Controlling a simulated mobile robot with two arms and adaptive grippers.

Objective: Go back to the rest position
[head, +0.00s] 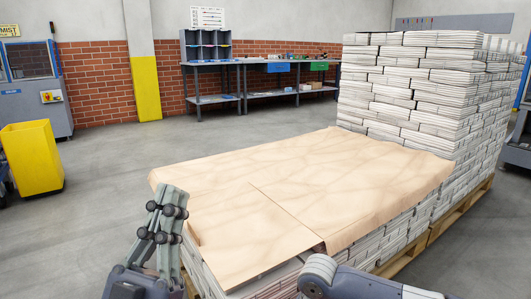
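My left gripper (168,205) points upward at the lower left, in front of the near left corner of the paper-covered stack. Its dark jointed fingers are seen close together and partly overlap, so whether they are apart is unclear. I see nothing held in them. Of my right arm, only a grey link shows at the bottom centre-right; the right gripper is out of view. A low stack of newspapers (405,228) on a wooden pallet is covered by brown paper sheets (300,180). One sheet overlaps the other near the front.
A tall newspaper stack (420,90) stands behind right on a pallet (462,210). A yellow bin (33,157) and a grey machine (35,90) are at left. A workbench (262,65) lines the brick wall. Grey floor is free between bin and stack.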

